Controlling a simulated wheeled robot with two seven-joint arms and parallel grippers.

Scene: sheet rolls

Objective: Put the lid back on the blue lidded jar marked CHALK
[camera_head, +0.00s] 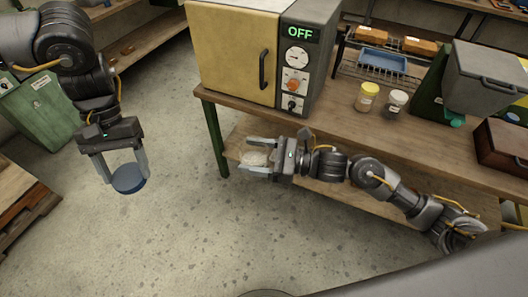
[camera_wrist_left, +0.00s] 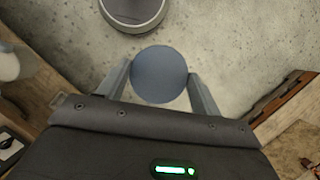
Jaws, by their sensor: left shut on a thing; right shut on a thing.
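My left gripper (camera_head: 124,172) is shut on a round blue lid (camera_head: 129,181), held above the open floor. The lid also shows as a flat blue disc between the fingers in the left wrist view (camera_wrist_left: 160,74). My right gripper (camera_head: 260,157) is shut on a pale, whitish rounded thing (camera_head: 254,158) in front of the bench's lower shelf. I cannot tell whether this is the jar; no CHALK marking is readable. The lid and the pale thing are well apart.
A cream oven (camera_head: 232,50) reading OFF stands on the wooden bench (camera_head: 330,125). A yellow-lidded jar (camera_head: 367,97) and a white-lidded jar (camera_head: 393,103) stand right of it, near a blue tray (camera_head: 382,62). A green bin (camera_head: 45,110) is at left. The floor between my grippers is clear.

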